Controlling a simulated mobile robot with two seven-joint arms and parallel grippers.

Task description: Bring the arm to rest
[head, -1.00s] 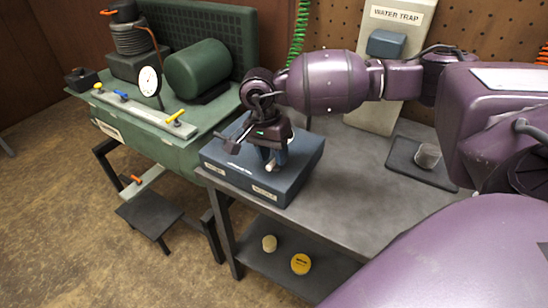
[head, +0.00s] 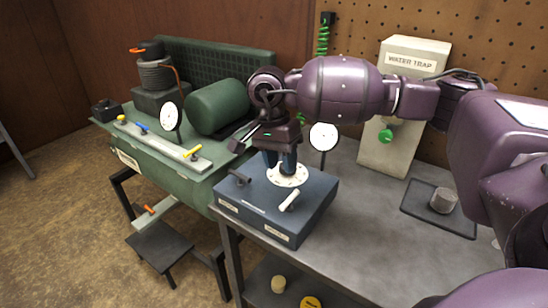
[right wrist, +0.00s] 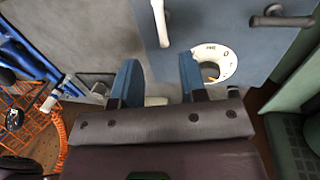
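My right gripper (head: 280,166) hangs fingers down over the dark blue box (head: 250,215) on the grey bench. A round white plate (head: 288,176) on the box's top shows just beside and below the fingertips. In the right wrist view the two blue fingers (right wrist: 158,82) stand apart with nothing between them. The white plate (right wrist: 228,66), with a dark opening in its middle, lies just past one finger. A dark handle (head: 238,177) and a pale handle (head: 289,200) stick up from the box. My left gripper is in no view.
A green machine (head: 165,155) with a tank (head: 218,106) and coloured levers stands left of the grey bench (head: 350,200). A water trap (head: 395,155) with a green knob (head: 386,136), a white gauge (head: 323,137) and a tray (head: 415,212) holding a metal cup (head: 444,200) are near my right arm.

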